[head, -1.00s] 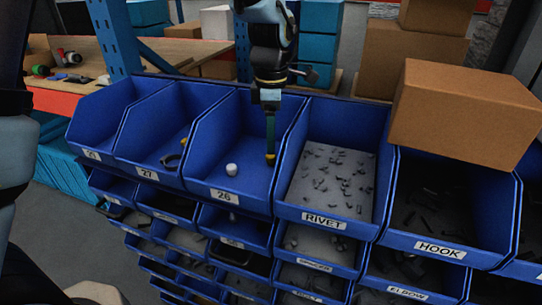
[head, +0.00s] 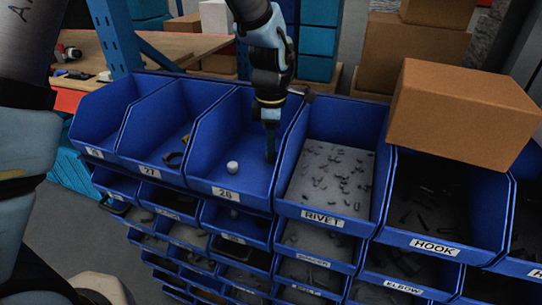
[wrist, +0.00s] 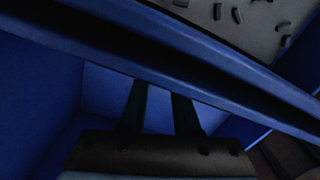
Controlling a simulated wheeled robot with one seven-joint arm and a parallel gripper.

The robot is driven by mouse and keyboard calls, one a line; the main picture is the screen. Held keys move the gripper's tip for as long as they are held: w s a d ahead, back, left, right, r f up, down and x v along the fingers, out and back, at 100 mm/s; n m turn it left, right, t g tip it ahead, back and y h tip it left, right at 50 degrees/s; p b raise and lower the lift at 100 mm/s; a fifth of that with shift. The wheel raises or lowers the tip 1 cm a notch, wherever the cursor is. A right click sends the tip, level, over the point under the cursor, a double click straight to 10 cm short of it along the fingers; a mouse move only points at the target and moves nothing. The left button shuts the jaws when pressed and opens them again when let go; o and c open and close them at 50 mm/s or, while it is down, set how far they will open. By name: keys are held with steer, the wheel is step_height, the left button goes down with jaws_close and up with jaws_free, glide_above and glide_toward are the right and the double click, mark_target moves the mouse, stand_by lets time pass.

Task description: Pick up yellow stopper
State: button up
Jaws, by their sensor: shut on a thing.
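My gripper (head: 271,157) reaches down into the blue bin labelled 26 (head: 226,193), near its right wall. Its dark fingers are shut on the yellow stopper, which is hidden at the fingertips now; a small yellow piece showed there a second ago. In the wrist view the two fingers (wrist: 160,100) run under the blue bin edge (wrist: 190,75), which hides their tips. A small yellow thing (head: 186,138) also shows in the bin labelled 27 (head: 150,170).
A white cap (head: 232,167) lies in bin 26, left of my gripper. A dark ring (head: 173,159) lies in bin 27. The RIVET bin (head: 322,217) is just to the right, and a cardboard box (head: 463,115) rests over the bins further right. Open room lies above the bins.

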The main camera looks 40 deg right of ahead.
jaws_close()
